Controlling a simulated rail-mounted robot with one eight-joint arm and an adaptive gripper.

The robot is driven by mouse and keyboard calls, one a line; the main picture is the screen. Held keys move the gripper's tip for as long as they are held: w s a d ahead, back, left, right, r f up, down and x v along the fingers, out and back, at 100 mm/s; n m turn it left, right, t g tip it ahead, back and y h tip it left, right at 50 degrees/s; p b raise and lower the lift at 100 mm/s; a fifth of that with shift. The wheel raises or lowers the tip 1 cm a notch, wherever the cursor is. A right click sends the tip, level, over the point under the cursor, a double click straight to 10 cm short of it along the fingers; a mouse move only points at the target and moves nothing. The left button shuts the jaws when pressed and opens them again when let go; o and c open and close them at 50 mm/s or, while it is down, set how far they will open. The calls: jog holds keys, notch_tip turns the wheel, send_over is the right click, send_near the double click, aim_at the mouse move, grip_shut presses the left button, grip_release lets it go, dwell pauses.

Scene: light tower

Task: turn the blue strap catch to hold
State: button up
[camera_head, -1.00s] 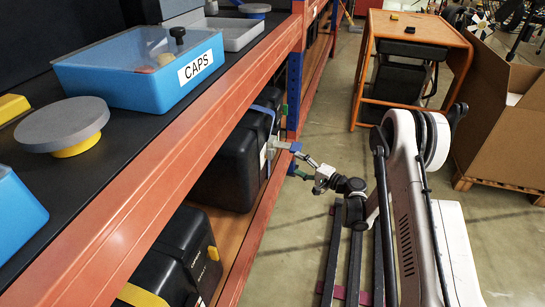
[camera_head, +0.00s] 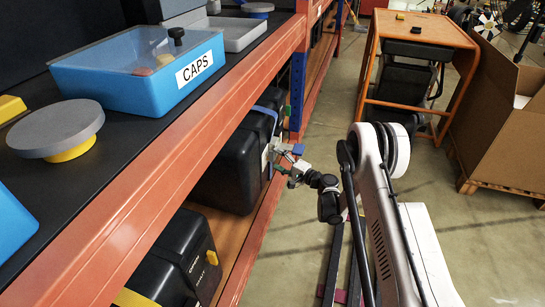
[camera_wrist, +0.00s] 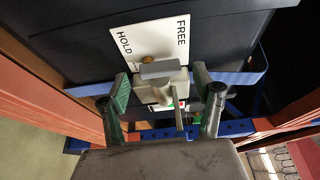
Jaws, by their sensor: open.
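A black case (camera_head: 232,165) stands on the lower shelf, with a blue strap (camera_wrist: 235,79) around it. The strap catch (camera_wrist: 160,70) is a pale grey block on the case front, beside a white label (camera_wrist: 150,38) reading HOLD at left and FREE at right in the wrist view. The catch's bar lies crosswise, below the label; I cannot tell its exact setting. My gripper (camera_wrist: 162,88) is open, with one finger on each side of the catch. Gaps show between fingers and catch, so I see no grip. In the head view my gripper (camera_head: 277,158) is at the case front, small and partly unclear.
An orange shelf beam (camera_head: 190,125) runs above the case. A second black case (camera_head: 180,255) stands nearer on the lower shelf. A blue CAPS box (camera_head: 140,80) is on the upper shelf. An orange trolley (camera_head: 425,30) and a cardboard box (camera_head: 505,120) stand on the floor.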

jog(key=shift+x, duration=1.15)
jog(key=shift+c, duration=0.5)
jog(key=c, duration=1)
jog(key=shift+s+f+n+y, duration=0.1)
jog(key=shift+n+y, duration=0.2)
jog(key=shift+n, duration=0.45)
jog(key=shift+s+n+y, duration=0.15)
jog(key=shift+n+y, duration=0.15)
jog(key=shift+n, duration=0.45)
jog(key=o, duration=1.1)
jog(key=shift+t, duration=0.3)
jog(key=r+v, duration=0.1)
jog(key=v, duration=0.6)
jog(key=shift+s+f, duration=0.15)
jog(key=shift+f, duration=0.3)
jog(key=shift+d, duration=0.15)
